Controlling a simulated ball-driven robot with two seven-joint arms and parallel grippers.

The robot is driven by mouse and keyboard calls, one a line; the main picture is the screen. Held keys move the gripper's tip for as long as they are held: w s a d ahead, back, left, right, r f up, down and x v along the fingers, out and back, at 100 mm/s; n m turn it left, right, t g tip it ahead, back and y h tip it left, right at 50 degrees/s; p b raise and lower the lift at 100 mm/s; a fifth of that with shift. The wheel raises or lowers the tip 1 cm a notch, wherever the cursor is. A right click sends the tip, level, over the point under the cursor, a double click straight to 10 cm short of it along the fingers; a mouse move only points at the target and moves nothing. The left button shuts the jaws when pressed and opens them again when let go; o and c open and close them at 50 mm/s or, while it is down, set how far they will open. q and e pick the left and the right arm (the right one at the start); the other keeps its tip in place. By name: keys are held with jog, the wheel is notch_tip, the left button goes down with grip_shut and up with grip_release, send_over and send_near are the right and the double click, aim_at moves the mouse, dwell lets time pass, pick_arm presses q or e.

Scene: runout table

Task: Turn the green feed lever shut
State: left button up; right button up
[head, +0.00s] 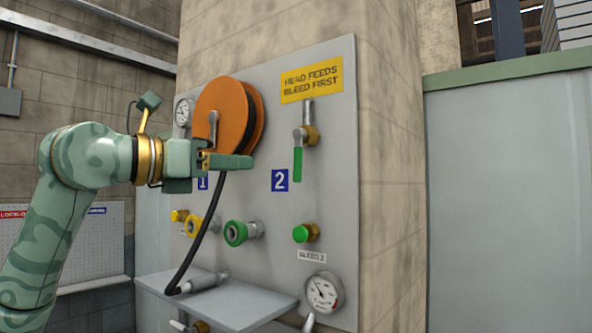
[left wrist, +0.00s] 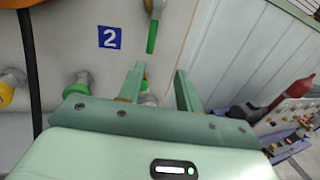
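The green feed lever (head: 297,164) hangs straight down from a brass valve (head: 311,135) on the grey panel, below the yellow sign and in line with the pipe above it. It also shows at the top of the left wrist view (left wrist: 152,34). My left gripper (head: 246,161) is to the left of the lever in the head view, apart from it, with its fingers pointing right. In the left wrist view its two fingers (left wrist: 160,76) are spread with nothing held between them, and the lever is beyond the fingertips. My right gripper is not in view.
An orange hose reel (head: 222,112) is behind my left gripper, with a black hose (head: 205,235) hanging down. A green coupling (head: 236,233), a green-capped bleed fitting (head: 301,234) and a gauge (head: 322,293) sit lower on the panel (head: 338,200). A shelf (head: 240,309) juts out below.

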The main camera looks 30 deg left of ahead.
aim_at(297, 165)
pick_arm(q)
jog(key=shift+n+y, duration=0.4)
jog(key=p+x, duration=0.1)
jog(key=x, duration=0.3)
jog(key=p+x, duration=0.2)
jog(key=x, duration=0.3)
jog(key=a+r+p+x, duration=0.1)
jog(key=x, duration=0.4)
jog(key=shift+w, duration=0.4)
jog(key=shift+w+d, duration=0.15)
jog(key=shift+w, duration=0.35)
jog(key=shift+c, duration=0.3)
grip_shut()
